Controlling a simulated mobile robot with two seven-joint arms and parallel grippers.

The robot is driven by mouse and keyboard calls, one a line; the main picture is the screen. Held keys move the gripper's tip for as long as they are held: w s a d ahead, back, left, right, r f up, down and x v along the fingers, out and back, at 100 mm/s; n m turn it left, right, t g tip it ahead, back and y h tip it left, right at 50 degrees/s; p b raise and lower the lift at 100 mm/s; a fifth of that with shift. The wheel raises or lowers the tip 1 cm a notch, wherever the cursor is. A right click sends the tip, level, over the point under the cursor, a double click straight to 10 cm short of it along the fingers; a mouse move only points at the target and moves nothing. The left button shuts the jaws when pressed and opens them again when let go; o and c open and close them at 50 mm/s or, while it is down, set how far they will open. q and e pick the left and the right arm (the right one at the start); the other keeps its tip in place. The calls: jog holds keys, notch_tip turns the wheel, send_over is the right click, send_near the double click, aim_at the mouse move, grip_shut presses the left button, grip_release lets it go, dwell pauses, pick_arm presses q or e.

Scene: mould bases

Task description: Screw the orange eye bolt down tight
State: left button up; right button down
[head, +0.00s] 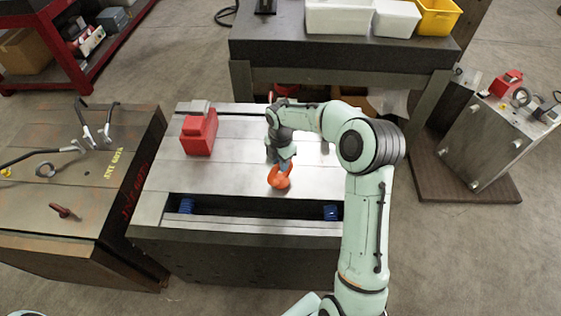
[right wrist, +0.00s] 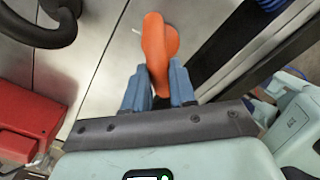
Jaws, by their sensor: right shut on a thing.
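The orange eye bolt (head: 279,180) stands on the top plate of the middle mould base (head: 240,170), close to the front slot. It also shows in the right wrist view (right wrist: 158,45), with its ring seen nearly edge-on. My right gripper (head: 281,166) reaches down to it from behind. In the right wrist view its two blue fingers (right wrist: 160,82) are shut on the eye bolt, one on each side. The bolt's shank and the seat under the ring are hidden, so I cannot tell any gap there. My left gripper is not in view.
A red block (head: 199,132) sits on the plate's left side. Blue springs (head: 186,205) show in the front slot. A rusty mould base (head: 60,190) with cables stands left. A dark bench (head: 270,48) with bins stands behind. Another block (head: 490,140) stands on a right-hand pallet.

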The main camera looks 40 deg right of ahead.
jog(key=shift+m, duration=0.5)
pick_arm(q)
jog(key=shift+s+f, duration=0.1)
pick_arm(e)
jog(key=m, duration=0.5)
jog(key=shift+b, duration=0.3)
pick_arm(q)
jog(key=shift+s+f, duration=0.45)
pick_arm(e)
jog(key=m, duration=0.4)
jog(key=shift+f+m, duration=0.1)
jog(key=shift+m, duration=0.8)
jog(key=m, duration=0.5)
jog(key=shift+a+b, duration=0.1)
jog(key=shift+b, duration=0.2)
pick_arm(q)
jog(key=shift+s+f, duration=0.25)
pick_arm(e)
jog(key=shift+m, duration=1.1)
